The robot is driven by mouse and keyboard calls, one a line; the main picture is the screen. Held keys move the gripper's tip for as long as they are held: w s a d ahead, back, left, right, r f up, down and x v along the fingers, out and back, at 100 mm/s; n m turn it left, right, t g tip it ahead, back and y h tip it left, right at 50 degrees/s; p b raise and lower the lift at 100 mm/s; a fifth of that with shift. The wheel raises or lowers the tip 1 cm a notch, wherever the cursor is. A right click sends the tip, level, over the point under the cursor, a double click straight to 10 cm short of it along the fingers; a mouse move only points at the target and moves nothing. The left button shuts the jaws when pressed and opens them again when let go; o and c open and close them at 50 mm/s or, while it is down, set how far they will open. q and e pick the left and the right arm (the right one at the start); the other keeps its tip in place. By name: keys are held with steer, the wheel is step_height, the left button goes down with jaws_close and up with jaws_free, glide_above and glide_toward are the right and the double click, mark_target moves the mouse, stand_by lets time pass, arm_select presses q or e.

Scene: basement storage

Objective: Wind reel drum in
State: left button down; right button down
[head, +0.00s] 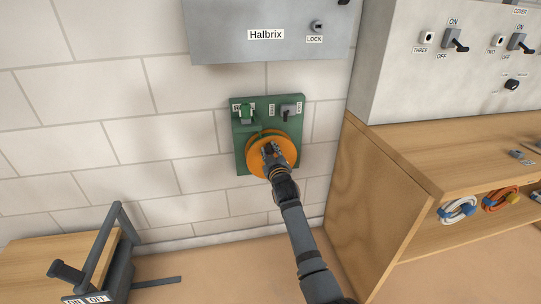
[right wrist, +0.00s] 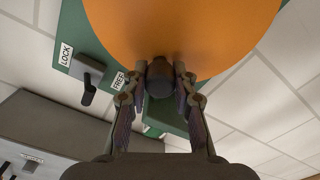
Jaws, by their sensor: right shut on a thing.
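The orange reel drum (head: 286,148) is a round disc on a green panel (head: 241,160) fixed to the block wall. It also fills the upper part of the right wrist view (right wrist: 180,25). A dark round knob (right wrist: 160,78) stands out from the drum near its edge. My right gripper (head: 270,150) is shut on this knob, one finger on each side. A small grey lever (head: 286,114) with LOCK and FREE labels sits at the panel's upper right. Which label it points to is hard to tell. My left gripper is not in view.
A grey Halbrix box (head: 225,38) hangs above the panel. A wooden shelf unit (head: 375,185) with coiled cables stands close to the right of my arm. A dark ON/OFF lever frame (head: 100,250) stands at lower left. The wall left of the panel is clear.

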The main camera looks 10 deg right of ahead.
steer(key=shift+d+m, duration=0.3)
steer(key=shift+m, duration=0.2)
steer(key=c, duration=1.1)
jaws_free()
steer(key=shift+o, duration=0.2)
